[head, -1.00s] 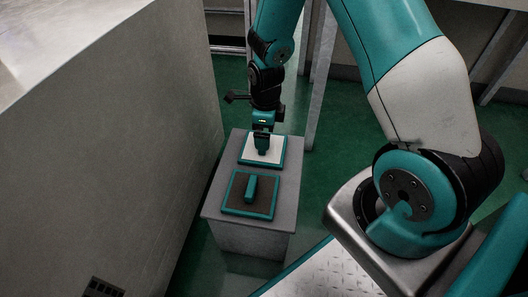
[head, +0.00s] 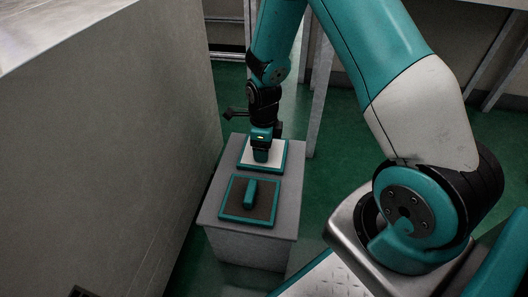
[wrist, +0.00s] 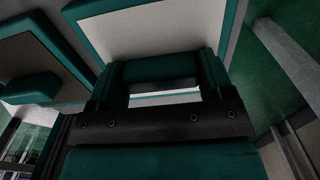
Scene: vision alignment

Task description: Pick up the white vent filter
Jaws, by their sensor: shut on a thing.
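The white vent filter (head: 277,154) is a flat white panel in a teal frame on the far part of a grey box-shaped stand. In the wrist view its white face (wrist: 160,28) fills the top middle. My gripper (head: 261,156) points down over the filter's middle, and its jaws are shut on the filter's handle. The handle is mostly hidden by the fingers in the head view. A second filter (head: 235,207), dark brown with a teal frame and teal handle, lies on the nearer part of the stand. It also shows at the left in the wrist view (wrist: 28,62).
The grey stand (head: 285,222) bears both filters. A large grey cabinet wall (head: 100,150) rises close on the left. A metal post (head: 321,95) stands behind the stand to the right. Green floor (head: 345,145) is open to the right.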

